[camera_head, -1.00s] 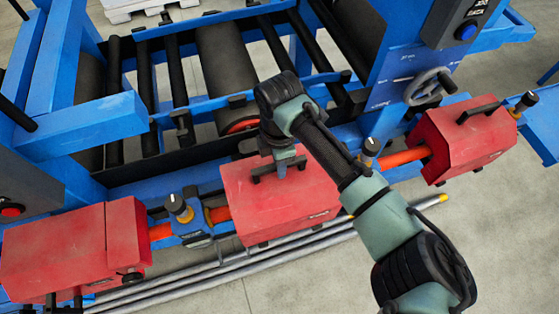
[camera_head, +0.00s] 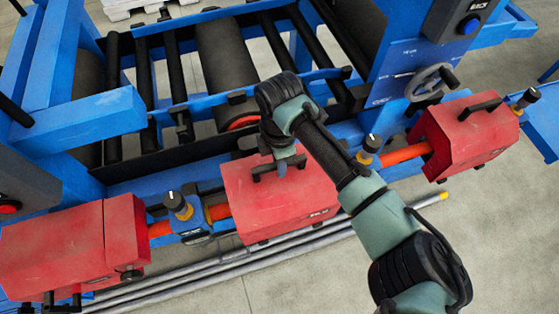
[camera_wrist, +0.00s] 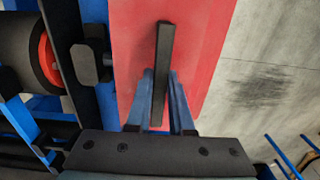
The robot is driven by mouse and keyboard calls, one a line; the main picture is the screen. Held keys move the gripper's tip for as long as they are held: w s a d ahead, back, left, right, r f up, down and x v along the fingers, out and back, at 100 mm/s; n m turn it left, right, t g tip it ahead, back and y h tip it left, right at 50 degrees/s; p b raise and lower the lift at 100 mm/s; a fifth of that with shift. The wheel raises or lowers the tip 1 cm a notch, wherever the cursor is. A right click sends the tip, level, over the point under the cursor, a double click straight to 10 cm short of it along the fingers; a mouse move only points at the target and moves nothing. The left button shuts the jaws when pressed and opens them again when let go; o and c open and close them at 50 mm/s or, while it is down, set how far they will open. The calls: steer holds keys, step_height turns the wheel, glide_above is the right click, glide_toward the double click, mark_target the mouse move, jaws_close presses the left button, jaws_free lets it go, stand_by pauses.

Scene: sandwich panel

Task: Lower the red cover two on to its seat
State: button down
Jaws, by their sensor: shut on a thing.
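The red cover two (camera_head: 275,212) is the middle one of three red covers along the front of the blue machine. It is a box with a dark bar handle on top, and it lies over the line of the orange-red shaft (camera_head: 219,212). My gripper (camera_head: 279,167) comes down on the cover from above, shut on its handle. In the wrist view the red top (camera_wrist: 190,40) fills the middle, and the black handle (camera_wrist: 162,70) runs between the two fingers of my gripper (camera_wrist: 160,95). The cover's underside and seat are hidden, so I cannot tell whether they touch.
Another red cover (camera_head: 60,245) sits at the left and one (camera_head: 470,140) at the right. Blue-and-yellow knobbed fittings (camera_head: 180,207) (camera_head: 367,150) stand close on either side. A handwheel (camera_head: 428,84) is at the upper right. Grey pipes (camera_head: 220,272) lie on the floor in front.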

steer(key=shift+f, duration=0.25)
stand_by(0.6)
steer(key=c, duration=0.7)
jaws_free()
steer(key=shift+f, duration=0.1)
step_height(320, 180, up, 13)
steer(key=shift+r+b, duration=0.1)
steer(key=shift+b, duration=0.7)
step_height(320, 180, up, 8)
steer(key=p, duration=0.7)
